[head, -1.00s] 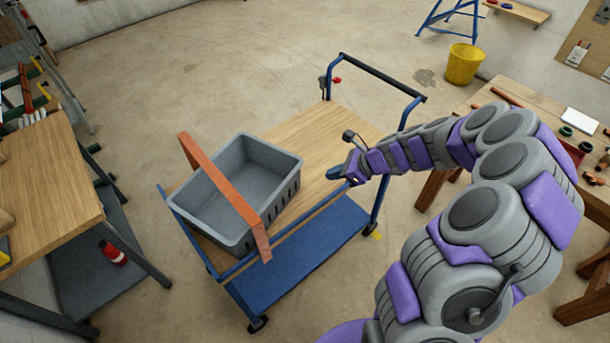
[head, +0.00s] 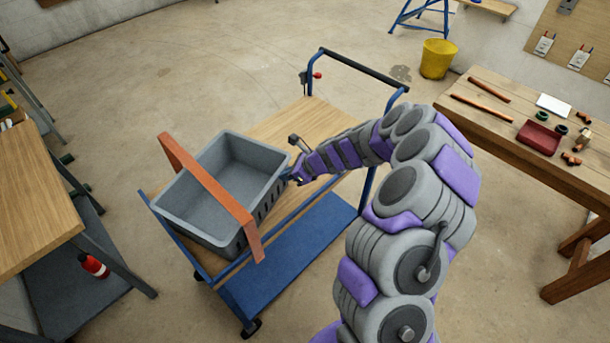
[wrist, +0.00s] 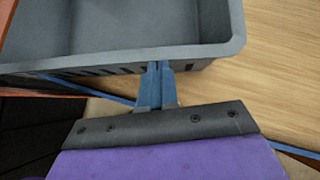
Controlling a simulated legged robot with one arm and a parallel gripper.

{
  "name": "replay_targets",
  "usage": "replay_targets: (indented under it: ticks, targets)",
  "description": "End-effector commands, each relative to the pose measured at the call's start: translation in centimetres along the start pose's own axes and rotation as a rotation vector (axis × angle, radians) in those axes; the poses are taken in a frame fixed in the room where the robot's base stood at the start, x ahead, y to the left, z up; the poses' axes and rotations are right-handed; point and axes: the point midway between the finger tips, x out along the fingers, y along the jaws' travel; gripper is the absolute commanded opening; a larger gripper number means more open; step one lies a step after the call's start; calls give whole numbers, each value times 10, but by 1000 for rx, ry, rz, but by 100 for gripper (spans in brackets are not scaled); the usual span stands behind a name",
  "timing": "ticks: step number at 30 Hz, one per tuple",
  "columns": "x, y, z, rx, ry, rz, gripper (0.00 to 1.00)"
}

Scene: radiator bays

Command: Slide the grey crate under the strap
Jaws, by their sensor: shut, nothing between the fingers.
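The grey crate (head: 262,160) is an open, empty bin on the wooden top of a blue-framed cart. The orange strap (head: 205,183) arches over the crate, crossing it from its far left side to its near right side. Part of the crate lies on each side of the strap. My gripper (head: 290,176) is at the crate's right side, at the end of the purple and grey arm. In the wrist view, my gripper (wrist: 157,72) is shut and empty, its blue fingertips at the crate's slotted wall (wrist: 200,57). I cannot tell whether they touch it.
The cart (head: 300,112) has bare wood behind the crate and a raised handle at its far end. A workbench (head: 490,130) with pipes and a red tray stands right. Another bench (head: 35,200) stands left. A yellow bucket (head: 438,60) sits on open floor.

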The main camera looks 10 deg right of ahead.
Motion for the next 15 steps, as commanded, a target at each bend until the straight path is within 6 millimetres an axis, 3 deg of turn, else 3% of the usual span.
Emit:
replay_targets:
  ticks: [15]
  targets:
    - [3, -6, 5, 5, -9, 4, 0]
